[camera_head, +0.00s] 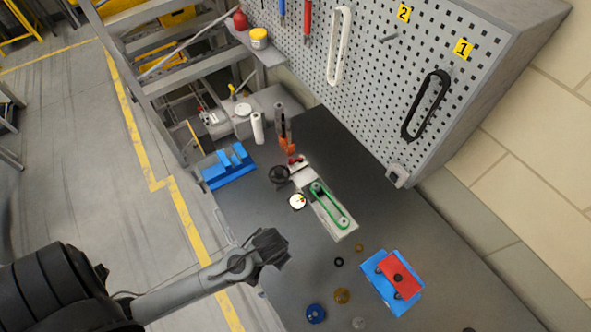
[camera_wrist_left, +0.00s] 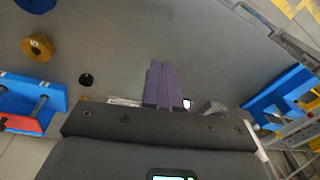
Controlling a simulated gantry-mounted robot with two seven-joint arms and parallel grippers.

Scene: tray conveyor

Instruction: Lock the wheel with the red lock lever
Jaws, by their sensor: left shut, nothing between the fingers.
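A red lever (camera_head: 295,159), small in the picture, sits at the far end of a pale plate (camera_head: 343,234) on the dark bench. I take it to be the lock lever. A dark round wheel (camera_head: 279,174) is beside it, left of the plate. A green belt (camera_head: 331,206) loops along the plate. My left gripper (camera_head: 271,246) is over the bench's left edge, nearer than the wheel and apart from it. In the left wrist view its purple fingers (camera_wrist_left: 165,85) are together and empty. The lever cannot be made out there. My right gripper is not in view.
A blue holder (camera_head: 229,168) stands at the bench's left edge. A blue block with a red top (camera_head: 398,275) and several rings, one a brass ring (camera_head: 342,296), lie nearer. A pegboard (camera_head: 372,60) rises behind. Bench space right of the plate is clear.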

